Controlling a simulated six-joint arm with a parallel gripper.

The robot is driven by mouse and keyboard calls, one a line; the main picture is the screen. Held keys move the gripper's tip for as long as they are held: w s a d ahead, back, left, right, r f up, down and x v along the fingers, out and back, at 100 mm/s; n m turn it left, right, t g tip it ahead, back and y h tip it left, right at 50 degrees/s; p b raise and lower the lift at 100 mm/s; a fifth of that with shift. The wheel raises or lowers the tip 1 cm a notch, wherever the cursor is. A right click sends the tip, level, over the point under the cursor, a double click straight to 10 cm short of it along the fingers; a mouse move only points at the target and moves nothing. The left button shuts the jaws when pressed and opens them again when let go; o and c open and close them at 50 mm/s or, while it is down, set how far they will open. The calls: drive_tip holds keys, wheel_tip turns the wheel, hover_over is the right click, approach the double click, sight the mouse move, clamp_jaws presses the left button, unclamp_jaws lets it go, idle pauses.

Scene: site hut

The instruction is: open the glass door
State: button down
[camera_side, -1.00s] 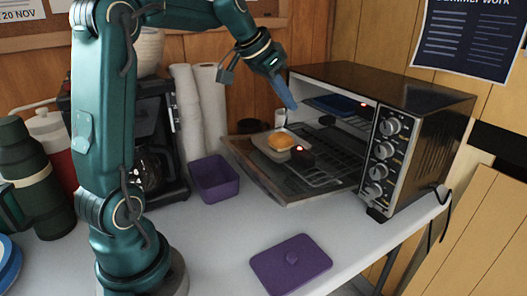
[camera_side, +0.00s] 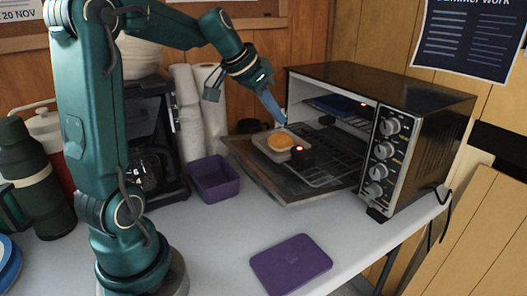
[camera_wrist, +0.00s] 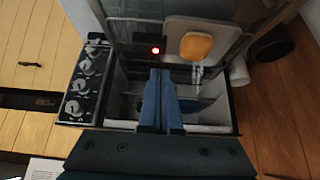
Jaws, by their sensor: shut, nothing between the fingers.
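The glass door (camera_side: 262,182) of the toaster oven (camera_side: 400,90) is folded down and stands open, its front edge out over the table. It also shows at the top of the wrist view (camera_wrist: 130,35). My gripper (camera_side: 283,121) is shut and empty, its blue fingers pointing down above the far left part of the door, near the oven opening. Whether the tips touch anything is hard to tell. In the wrist view the shut fingers (camera_wrist: 160,78) show against the oven's opening.
A purple box (camera_side: 214,180) and purple lid (camera_side: 290,265) lie on the table. The front table area is mostly clear.

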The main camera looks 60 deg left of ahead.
drive_tip(key=shift+s+f, duration=1.15)
drive_tip(key=shift+f, duration=0.45)
drive_tip(key=shift+s+f, duration=1.1)
drive_tip(key=shift+f, duration=0.55)
drive_tip(key=shift+s+f, duration=1.15)
drive_tip(key=shift+f, duration=0.45)
drive_tip(key=shift+r, duration=0.1)
